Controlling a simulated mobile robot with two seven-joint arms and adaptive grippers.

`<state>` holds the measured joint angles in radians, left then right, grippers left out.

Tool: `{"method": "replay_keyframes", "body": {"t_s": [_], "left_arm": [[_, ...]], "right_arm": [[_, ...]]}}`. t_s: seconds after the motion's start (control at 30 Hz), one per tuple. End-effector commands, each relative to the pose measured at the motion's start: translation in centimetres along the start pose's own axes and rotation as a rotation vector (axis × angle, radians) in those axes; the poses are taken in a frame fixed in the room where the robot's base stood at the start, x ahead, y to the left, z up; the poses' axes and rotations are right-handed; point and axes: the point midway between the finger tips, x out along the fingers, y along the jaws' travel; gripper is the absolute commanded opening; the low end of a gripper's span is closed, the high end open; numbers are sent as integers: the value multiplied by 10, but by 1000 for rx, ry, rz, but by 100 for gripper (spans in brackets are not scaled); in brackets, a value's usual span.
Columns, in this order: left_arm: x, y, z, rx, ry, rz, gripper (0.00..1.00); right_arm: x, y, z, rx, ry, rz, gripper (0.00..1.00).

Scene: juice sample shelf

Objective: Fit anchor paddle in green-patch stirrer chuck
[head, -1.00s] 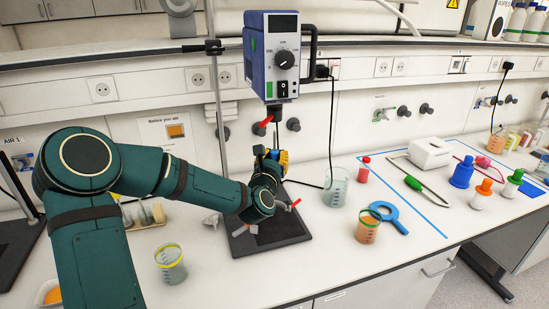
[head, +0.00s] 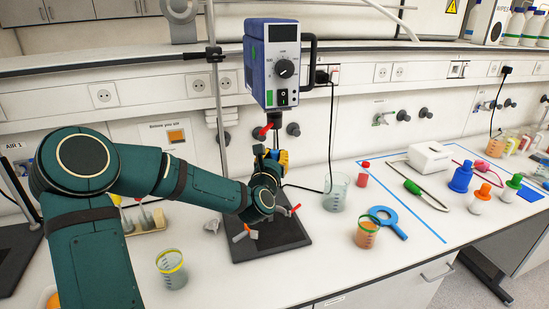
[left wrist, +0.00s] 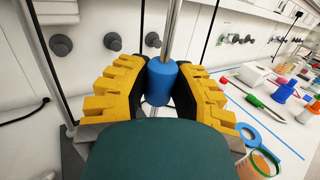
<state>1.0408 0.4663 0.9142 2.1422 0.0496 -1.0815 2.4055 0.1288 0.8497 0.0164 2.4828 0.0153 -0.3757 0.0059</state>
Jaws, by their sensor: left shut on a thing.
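The stirrer (head: 284,68), a blue and grey box with a knob and a green patch (head: 269,98), hangs on a stand rod. Its chuck (head: 273,113) is underneath, with a red lever (head: 262,131). My left gripper (head: 274,158) is below the chuck, its yellow fingers shut on the paddle's blue collar (left wrist: 161,82). The paddle's metal shaft (left wrist: 172,30) rises from the collar, roughly upright. The chuck is outside the wrist view, so I cannot tell whether the shaft is inside it. Red-tipped grey paddle parts (head: 244,233) show below my wrist. My right gripper is not in view.
A black base plate (head: 265,243) lies below. A clear beaker (head: 336,194), an orange-filled beaker (head: 367,233) and a blue ring (head: 390,222) stand to the right. A yellow-rimmed beaker (head: 171,270) is at front left. The bench front between the beakers is clear.

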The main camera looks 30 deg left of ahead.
Motion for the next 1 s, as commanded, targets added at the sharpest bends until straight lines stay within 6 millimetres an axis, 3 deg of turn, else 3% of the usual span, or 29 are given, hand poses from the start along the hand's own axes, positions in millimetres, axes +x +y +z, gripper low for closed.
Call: {"method": "replay_keyframes", "body": {"t_s": [1.0], "left_arm": [[1,0,17,0,-1,0,0]], "right_arm": [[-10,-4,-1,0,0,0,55]]}}
